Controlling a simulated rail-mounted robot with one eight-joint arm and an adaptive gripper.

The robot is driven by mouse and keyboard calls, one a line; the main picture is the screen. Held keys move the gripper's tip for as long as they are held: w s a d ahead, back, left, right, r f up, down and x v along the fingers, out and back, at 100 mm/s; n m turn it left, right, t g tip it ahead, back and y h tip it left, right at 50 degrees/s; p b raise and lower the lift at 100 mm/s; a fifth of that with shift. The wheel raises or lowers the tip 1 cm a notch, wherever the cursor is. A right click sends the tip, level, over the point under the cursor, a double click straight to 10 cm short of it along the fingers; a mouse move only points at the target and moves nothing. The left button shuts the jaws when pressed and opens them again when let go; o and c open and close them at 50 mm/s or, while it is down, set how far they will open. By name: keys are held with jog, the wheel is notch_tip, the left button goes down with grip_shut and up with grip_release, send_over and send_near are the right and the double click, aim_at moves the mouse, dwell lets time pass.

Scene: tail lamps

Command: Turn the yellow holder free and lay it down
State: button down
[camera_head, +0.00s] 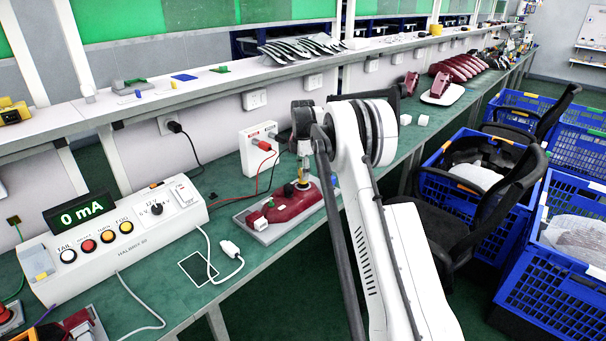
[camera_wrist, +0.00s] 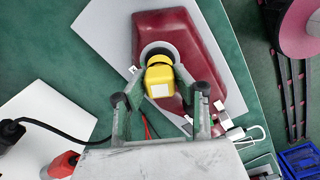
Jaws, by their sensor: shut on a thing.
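The yellow holder (camera_wrist: 160,79) sits at the round grey-rimmed socket of a dark red tail lamp (camera_wrist: 205,52) in the wrist view. My gripper (camera_wrist: 162,70) is shut on the holder, with a finger on each side of it. In the head view the holder (camera_head: 303,173) is a small yellow patch under my gripper (camera_head: 303,178), mostly hidden by it. The lamp (camera_head: 297,203) lies on a grey plate (camera_head: 258,234) on the green bench. Whether the holder is still seated or loose in the socket, I cannot tell.
A white tester (camera_head: 125,235) reading 0 mA stands left of the lamp. A white box (camera_head: 257,150) with red and black leads stands behind it. A white connector on a cable (camera_head: 231,248) lies at the front.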

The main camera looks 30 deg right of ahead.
jog(key=shift+r, duration=1.05)
jog(key=shift+r+p, duration=0.55)
jog(key=shift+r, duration=0.3)
